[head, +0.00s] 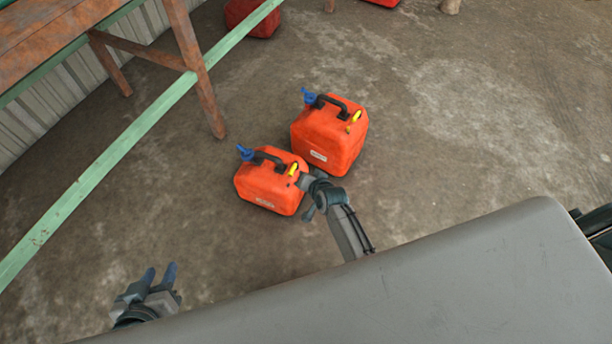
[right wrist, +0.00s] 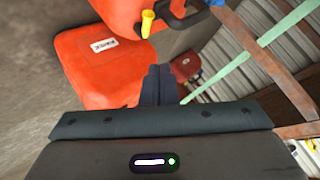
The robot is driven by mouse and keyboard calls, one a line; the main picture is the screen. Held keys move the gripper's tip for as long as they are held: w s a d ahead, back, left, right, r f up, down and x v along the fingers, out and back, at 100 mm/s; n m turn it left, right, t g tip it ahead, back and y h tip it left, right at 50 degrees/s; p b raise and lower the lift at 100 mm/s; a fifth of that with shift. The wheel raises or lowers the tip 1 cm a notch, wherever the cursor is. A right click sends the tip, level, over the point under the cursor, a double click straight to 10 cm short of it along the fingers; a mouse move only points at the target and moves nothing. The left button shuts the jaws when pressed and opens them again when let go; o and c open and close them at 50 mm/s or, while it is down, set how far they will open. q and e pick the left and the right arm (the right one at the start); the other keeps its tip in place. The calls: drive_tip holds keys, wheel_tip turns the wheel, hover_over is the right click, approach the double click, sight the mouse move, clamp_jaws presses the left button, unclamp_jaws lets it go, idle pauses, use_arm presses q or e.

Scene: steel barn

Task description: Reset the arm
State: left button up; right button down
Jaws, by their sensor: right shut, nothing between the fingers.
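My right arm reaches down in the head view, its gripper (head: 305,182) beside the right side of the smaller orange jerrycan (head: 264,192). In the right wrist view the dark fingers (right wrist: 158,84) are together with nothing between them. A larger orange jerrycan (head: 328,138) stands upright just behind the smaller one. Both cans have a dark handle, a blue part and a yellow part. Orange can walls fill the left and top of the right wrist view; I cannot tell if the fingers touch one. My left gripper (head: 159,276) is low at the left, its blue-tipped fingers apart and empty.
A rusty table frame (head: 200,85) with a pale green rail (head: 120,150) stands at the left by a corrugated wall (head: 50,95). A red container (head: 252,18) sits farther back. The concrete floor at the right is mostly clear.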

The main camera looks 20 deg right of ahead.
idle(0.3)
